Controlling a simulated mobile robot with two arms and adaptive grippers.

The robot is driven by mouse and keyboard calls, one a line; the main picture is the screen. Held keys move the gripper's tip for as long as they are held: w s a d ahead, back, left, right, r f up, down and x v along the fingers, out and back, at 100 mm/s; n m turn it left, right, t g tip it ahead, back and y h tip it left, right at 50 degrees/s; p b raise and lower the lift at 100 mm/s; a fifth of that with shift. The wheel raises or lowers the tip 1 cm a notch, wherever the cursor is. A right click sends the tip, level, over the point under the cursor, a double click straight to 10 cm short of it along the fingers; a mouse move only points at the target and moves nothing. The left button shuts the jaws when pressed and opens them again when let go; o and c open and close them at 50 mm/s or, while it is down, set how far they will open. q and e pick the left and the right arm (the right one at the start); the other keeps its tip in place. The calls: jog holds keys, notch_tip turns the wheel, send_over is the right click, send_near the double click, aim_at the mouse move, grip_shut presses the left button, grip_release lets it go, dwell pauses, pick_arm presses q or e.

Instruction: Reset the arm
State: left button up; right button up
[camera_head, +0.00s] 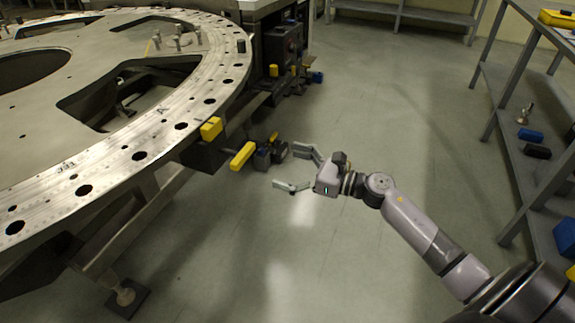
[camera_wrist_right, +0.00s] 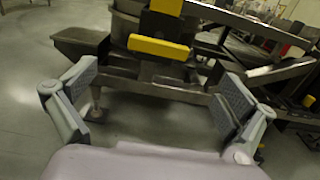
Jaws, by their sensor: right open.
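My right gripper (camera_head: 288,169) is in the middle of the head view, with its arm coming in from the lower right. Its two fingers are spread wide with nothing between them. It hangs over open floor, to the right of the turret plate (camera_head: 118,160). In the right wrist view the open fingers (camera_wrist_right: 158,98) frame a yellow block (camera_wrist_right: 158,47) on the dark structure beyond; the fingers look apart from it. My left gripper is in neither view.
Yellow and black blocks (camera_head: 242,155) stick out from the plate's edge, close to my right gripper. A grey shelf rack (camera_head: 495,90) with small items stands at the right. A low bench (camera_head: 420,13) is at the back. The floor (camera_head: 385,110) between is clear.

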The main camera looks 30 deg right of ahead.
dwell(0.4)
